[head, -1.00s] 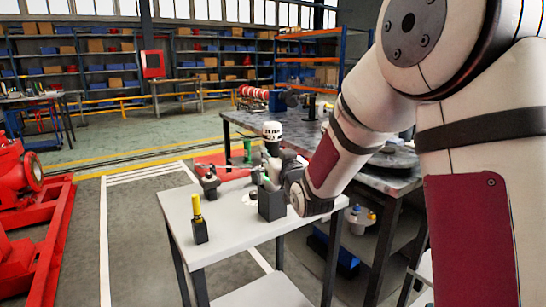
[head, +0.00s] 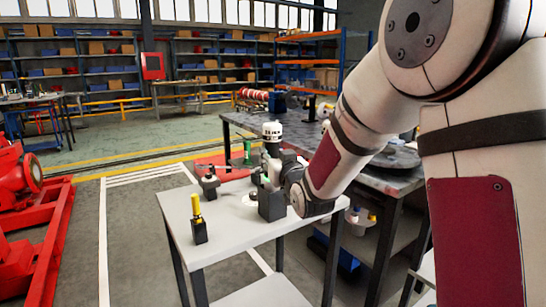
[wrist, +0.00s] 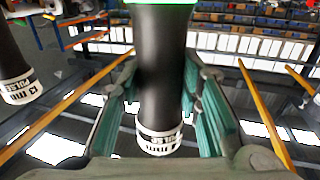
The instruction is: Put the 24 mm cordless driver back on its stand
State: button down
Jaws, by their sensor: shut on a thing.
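The driver (head: 272,132) is black with a white lettered band at its top end in the head view. It stands roughly upright above the small side table. In the wrist view its black body (wrist: 162,70) lies between the green finger pads of my gripper (wrist: 165,110), which is shut on it. My gripper, in the head view (head: 272,170), is partly hidden by my own wrist. A dark block-shaped holder (head: 271,205) stands on the table just below the gripper. I cannot tell whether the driver touches it, as its lower end is hidden.
A yellow-handled tool (head: 197,210) stands in a black block at the table's near left. A dark fixture (head: 209,182) is farther back. A second black, white-banded body (wrist: 18,75) is at the left in the wrist view. A dark workbench (head: 390,180) stands behind right.

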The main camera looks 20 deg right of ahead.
jog(key=shift+f+b, duration=0.75)
jog(key=shift+b, duration=0.15)
jog(key=c, duration=1.1)
grip_release()
jog(key=shift+f, duration=0.15)
jog(key=shift+s, duration=0.1)
jog(key=s, duration=1.1)
jog(key=shift+s+d, duration=0.35)
jog(key=shift+s, duration=0.05)
